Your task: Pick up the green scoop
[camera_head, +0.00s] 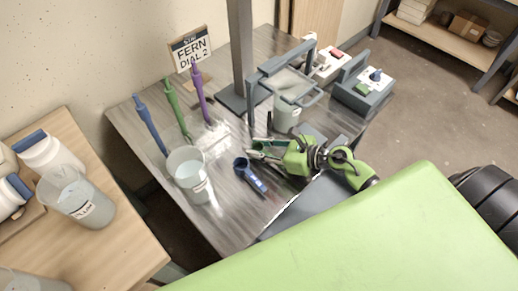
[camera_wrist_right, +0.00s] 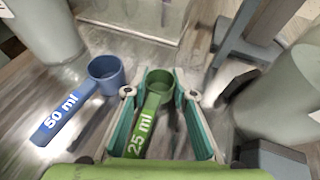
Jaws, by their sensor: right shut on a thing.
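The green scoop (camera_wrist_right: 158,82), marked 25 ml on its handle, lies between the fingers of my right gripper (camera_wrist_right: 160,94) in the right wrist view. The fingers stand on either side of it, and the gripper is shut on the scoop. In the head view my right gripper (camera_head: 256,149) is low over the grey table, and the scoop is mostly hidden by the fingers. I cannot tell whether the scoop touches the table. My left gripper is not in view.
A blue 50 ml scoop (camera_wrist_right: 104,72) lies left of my gripper; it also shows in the head view (camera_head: 248,172). A clear bucket (camera_head: 190,178) stands further left. A grey frame (camera_head: 262,78) with a bucket (camera_head: 286,114) stands just behind. Blue, green and purple tools stand at the back.

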